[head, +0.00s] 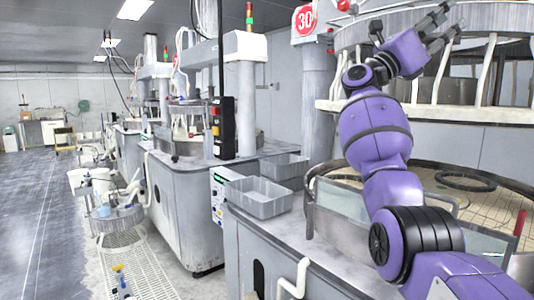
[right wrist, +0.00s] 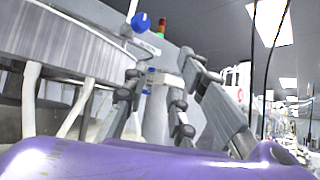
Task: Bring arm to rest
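My right arm (head: 376,135) is purple with black joints. It rises from the bottom right of the head view, raised and bent in front of the polishing machine. My right gripper (head: 438,26) is at the top right, near the machine's upper ring (head: 500,18). In the right wrist view its grey fingers (right wrist: 163,82) are spread apart with nothing between them. The gripper is open and empty. The upper ring also shows at the left of the wrist view (right wrist: 75,45); I cannot tell how close the fingers are to it. My left gripper is not in view.
The round platen (head: 475,205) lies below and behind my arm, with a clear guard (head: 345,215) in front. Grey bins (head: 258,198) stand on the machine's ledge. A column with a red 30 sign (head: 305,20) stands left of the gripper. The aisle floor (head: 40,215) at left is open.

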